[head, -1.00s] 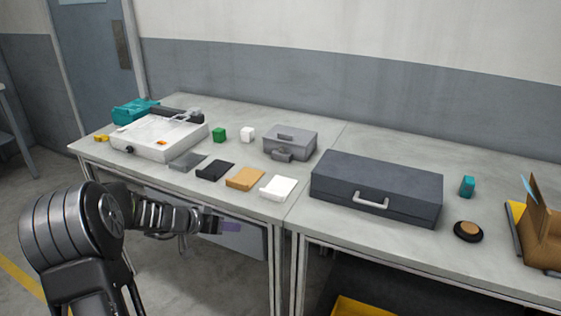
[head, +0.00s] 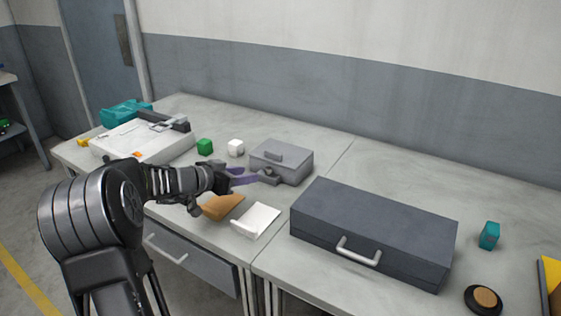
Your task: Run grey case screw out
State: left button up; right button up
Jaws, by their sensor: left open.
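The small grey case (head: 284,160) sits shut on the left table, with a handle on its lid. A grey latch or screw fitting (head: 270,176) sticks out from its front side. My left gripper (head: 254,177) reaches in from the left with open purple-tipped fingers. The fingertips are right at the front fitting; I cannot tell whether they touch it. The screw's own shape is too small to make out. My right gripper is not in view.
A large dark case (head: 372,232) stands to the right. A tan block (head: 223,206) and white tray-like piece (head: 256,220) lie below my left gripper. A white device (head: 135,143) is at the left.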

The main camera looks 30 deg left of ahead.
aim_at(266, 170)
pick_arm(q)
jog(key=shift+w+r, duration=0.15)
jog(key=shift+w, duration=0.2)
jog(key=shift+s, duration=0.1)
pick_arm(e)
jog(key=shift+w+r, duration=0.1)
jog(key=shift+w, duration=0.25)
pick_arm(q)
jog(key=shift+p+x, duration=0.95)
jog(key=shift+x, duration=2.95)
jog(key=shift+r, duration=0.1)
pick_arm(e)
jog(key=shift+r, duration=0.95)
pick_arm(q)
grip_shut()
